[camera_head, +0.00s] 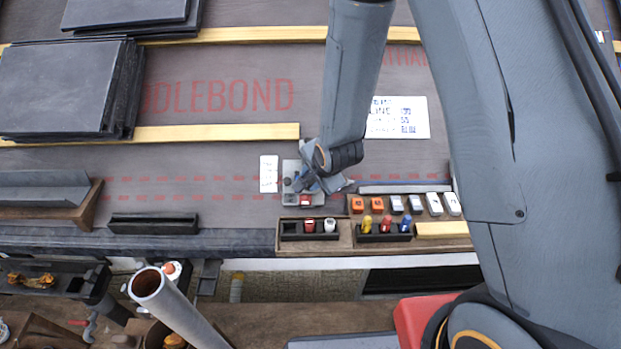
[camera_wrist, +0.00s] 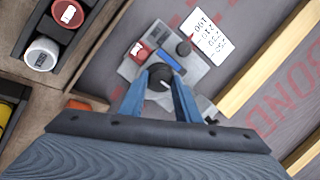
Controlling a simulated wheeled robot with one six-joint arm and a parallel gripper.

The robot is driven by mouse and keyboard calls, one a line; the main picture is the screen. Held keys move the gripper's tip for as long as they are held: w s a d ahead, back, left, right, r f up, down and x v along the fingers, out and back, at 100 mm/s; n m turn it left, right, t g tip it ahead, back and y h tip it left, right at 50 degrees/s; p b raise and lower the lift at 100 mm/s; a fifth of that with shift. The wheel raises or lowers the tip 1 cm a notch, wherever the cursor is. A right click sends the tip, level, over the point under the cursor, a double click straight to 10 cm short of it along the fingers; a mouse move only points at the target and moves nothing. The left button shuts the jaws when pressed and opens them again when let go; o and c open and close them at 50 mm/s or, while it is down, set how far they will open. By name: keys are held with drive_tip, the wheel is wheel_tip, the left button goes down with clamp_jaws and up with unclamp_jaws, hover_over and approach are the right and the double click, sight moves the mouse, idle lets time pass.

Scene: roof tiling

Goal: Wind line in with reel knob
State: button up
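A small grey device plate (camera_wrist: 205,70) lies on the roof underlay. In the wrist view it carries a dark round knob (camera_wrist: 159,76), a blue bar (camera_wrist: 171,61), a red block (camera_wrist: 140,52) and a second dark round part (camera_wrist: 183,47). My gripper (camera_wrist: 160,88) has its two blue fingers on either side of the first knob, close against it, and looks shut on it. In the head view my gripper (camera_head: 306,184) is over the same device (camera_head: 290,168) and hides much of it. I cannot make out any line.
A white number card (camera_head: 269,173) lies left of the device. A wooden tray (camera_head: 345,240) with red, white, yellow and blue pieces stands just in front. Wooden battens (camera_head: 220,133) cross the roof. Slate stacks (camera_head: 60,90) lie at the left. A printed sheet (camera_head: 398,117) lies behind right.

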drive_tip(key=o, duration=0.4)
drive_tip(key=v, duration=0.8)
drive_tip(key=shift+f+p, duration=0.1)
drive_tip(key=shift+p, duration=0.3)
drive_tip(key=s+d+r+n+g+p, duration=0.2)
drive_tip(key=s+d+r+n, duration=0.1)
drive_tip(key=s+r, duration=0.3)
drive_tip(key=s+d+r+n+g+h+p, duration=0.1)
drive_tip(key=s+d+r+n+g+p, duration=0.1)
drive_tip(key=s+d+r, duration=0.4)
drive_tip(key=s+d+r+n+g+h+p, duration=0.1)
drive_tip(key=s+d+r+n+p, duration=0.3)
drive_tip(key=r, duration=0.4)
drive_tip(key=shift+s+d+r+n+g, duration=0.15)
drive_tip(key=shift+s+d+n+g, duration=0.1)
drive_tip(key=shift+s+d+n, duration=0.25)
drive_tip(key=shift+s+d+r+n+g, duration=0.1)
drive_tip(key=shift+s+d+n+g, duration=0.15)
drive_tip(key=shift+s+n, duration=0.35)
